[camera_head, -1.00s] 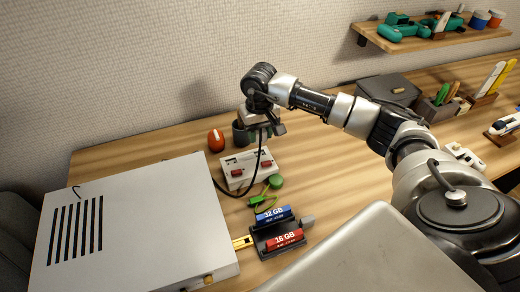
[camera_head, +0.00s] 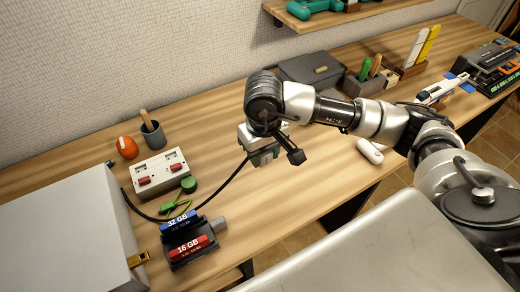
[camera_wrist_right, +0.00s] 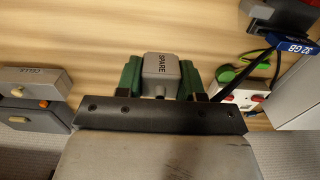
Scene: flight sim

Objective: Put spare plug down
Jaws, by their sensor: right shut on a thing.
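My right gripper (camera_head: 266,157) is above the wooden table, right of the white socket box, and it also shows in the wrist view (camera_wrist_right: 160,85). Its green-padded fingers are shut on the spare plug (camera_wrist_right: 161,68), a grey block marked SPARE. In the head view the plug is mostly hidden by the gripper and wrist. A black cable (camera_head: 223,186) runs from beside the silver box to the gripper. The wrist view shows wood beyond the plug; I cannot tell the height gap. My left gripper is not in view.
The white socket box (camera_head: 160,173), a dark stand (camera_head: 177,261) with 32 GB and 16 GB sticks, and a silver box (camera_head: 70,235) are at left. A dark grey case (camera_head: 318,70) stands behind my gripper. Bare wood lies in front of the gripper.

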